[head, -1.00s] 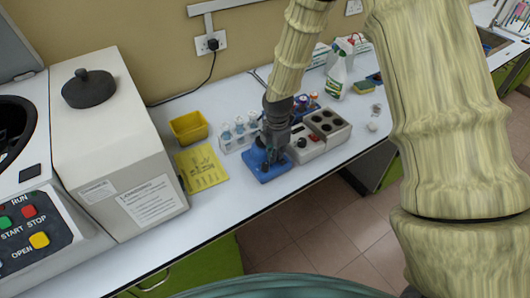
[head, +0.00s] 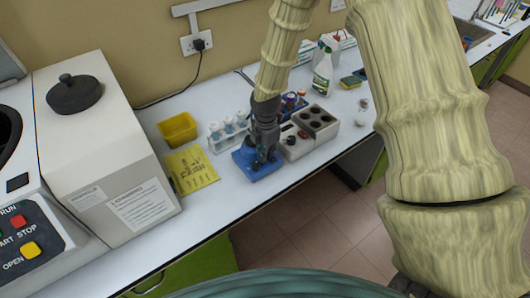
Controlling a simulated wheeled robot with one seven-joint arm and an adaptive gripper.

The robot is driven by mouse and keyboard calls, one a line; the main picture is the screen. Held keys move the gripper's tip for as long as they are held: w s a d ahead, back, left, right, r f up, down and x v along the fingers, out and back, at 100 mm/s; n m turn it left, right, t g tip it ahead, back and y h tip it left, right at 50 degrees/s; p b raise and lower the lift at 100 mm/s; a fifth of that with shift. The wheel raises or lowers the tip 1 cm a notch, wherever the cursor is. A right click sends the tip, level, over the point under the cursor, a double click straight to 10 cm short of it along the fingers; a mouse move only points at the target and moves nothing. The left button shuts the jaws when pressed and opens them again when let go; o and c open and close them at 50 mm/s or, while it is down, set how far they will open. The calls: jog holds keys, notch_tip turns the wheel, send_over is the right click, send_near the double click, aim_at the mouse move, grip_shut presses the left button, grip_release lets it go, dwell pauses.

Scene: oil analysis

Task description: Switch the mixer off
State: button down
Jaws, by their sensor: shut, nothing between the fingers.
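A small blue device (head: 246,169), which looks like the mixer, sits on the white bench near its front edge. My gripper (head: 262,160) is shut and points down over it, covering its top and right part. I cannot tell whether the fingertips touch it, and its switch is hidden or too small to make out.
A heater block with dark round holes (head: 318,117) stands just right of my gripper. A rack of tubes (head: 220,141), a yellow tray (head: 178,128) and a yellow sheet (head: 191,168) lie to the left. A large centrifuge-like machine (head: 100,150) fills the far left. A spray bottle (head: 322,75) stands behind.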

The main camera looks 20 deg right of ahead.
jog(key=shift+s+d+f, duration=0.1)
jog(key=shift+s+f, duration=0.25)
jog(key=shift+s, duration=0.4)
jog(key=shift+r+p, duration=0.45)
jog(key=r+p, duration=0.1)
jog(key=w+r, duration=0.1)
jog(key=r+p, duration=0.1)
jog(key=r, duration=0.1)
jog(key=shift+w+p, duration=0.25)
jog(key=shift+p, duration=0.1)
jog(key=shift+w+r+b, duration=0.1)
jog(key=shift+w+b, duration=0.05)
jog(key=shift+b, duration=0.2)
jog(key=shift+w+a+r, duration=0.1)
jog(key=shift+a+r, duration=0.1)
jog(key=shift+r, duration=0.2)
notch_tip(320, 180, up, 9)
jog(key=w+b, duration=0.1)
jog(key=b, duration=0.2)
jog(key=shift+f, duration=0.15)
